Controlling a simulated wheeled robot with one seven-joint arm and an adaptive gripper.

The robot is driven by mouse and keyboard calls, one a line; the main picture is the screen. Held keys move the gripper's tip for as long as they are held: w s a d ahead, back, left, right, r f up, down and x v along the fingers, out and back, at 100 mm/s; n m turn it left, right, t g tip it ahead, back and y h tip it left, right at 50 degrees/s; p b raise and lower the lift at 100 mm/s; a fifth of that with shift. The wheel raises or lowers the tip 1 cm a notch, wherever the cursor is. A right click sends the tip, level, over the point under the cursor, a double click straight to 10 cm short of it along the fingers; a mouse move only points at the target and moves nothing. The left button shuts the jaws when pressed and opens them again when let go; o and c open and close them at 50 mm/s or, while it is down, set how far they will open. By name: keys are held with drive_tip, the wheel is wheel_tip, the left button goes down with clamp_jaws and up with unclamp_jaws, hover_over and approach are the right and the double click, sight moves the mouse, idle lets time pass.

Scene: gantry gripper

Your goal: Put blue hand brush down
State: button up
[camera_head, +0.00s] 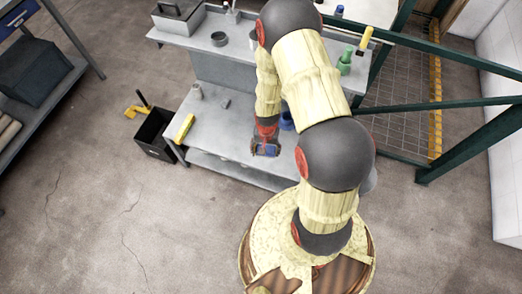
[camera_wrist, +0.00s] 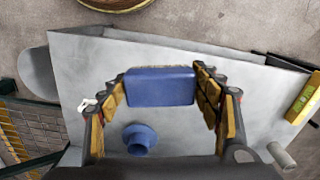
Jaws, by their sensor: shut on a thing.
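The blue hand brush (camera_wrist: 160,87) is between the two fingers of my gripper (camera_wrist: 163,90) in the wrist view, seen as a blue block. My gripper is shut on it. In the head view my gripper (camera_head: 266,148) is over the front part of the grey bench (camera_head: 225,130), with a bit of the blue brush (camera_head: 268,150) showing. I cannot tell whether the brush touches the bench top.
A blue funnel-like piece (camera_wrist: 139,138) stands on the bench near my gripper. A yellow level (camera_head: 184,128) lies at the bench's left edge, and a grey cylinder (camera_head: 197,91) stands behind it. A black bin (camera_head: 153,132) is left of the bench.

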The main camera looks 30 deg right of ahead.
drive_tip(key=s+d+f+m, duration=0.1)
drive_tip(key=s+f+m, duration=0.15)
drive_tip(key=s, duration=0.25)
drive_tip(key=w+f+b, duration=0.1)
drive_tip(key=w+f, duration=0.2)
drive_tip(key=w, duration=0.1)
drive_tip(key=w+d+f+b, duration=0.1)
drive_tip(key=w+f+b, duration=0.1)
drive_tip(key=w+f, duration=0.2)
drive_tip(key=w+d+f+b, duration=0.1)
drive_tip(key=w+f+b, duration=0.1)
drive_tip(key=w, duration=0.3)
drive_tip(key=shift+w+f, duration=0.2)
drive_tip(key=shift+f, duration=0.5)
wheel_tip(320, 180, down, 3)
drive_tip(key=shift+w+f+b, duration=0.1)
drive_tip(key=shift+f+b, duration=0.1)
drive_tip(key=shift+b, duration=1.05)
drive_tip(key=shift+r, duration=0.1)
drive_tip(key=o, duration=1)
drive_tip(key=shift+o, duration=0.5)
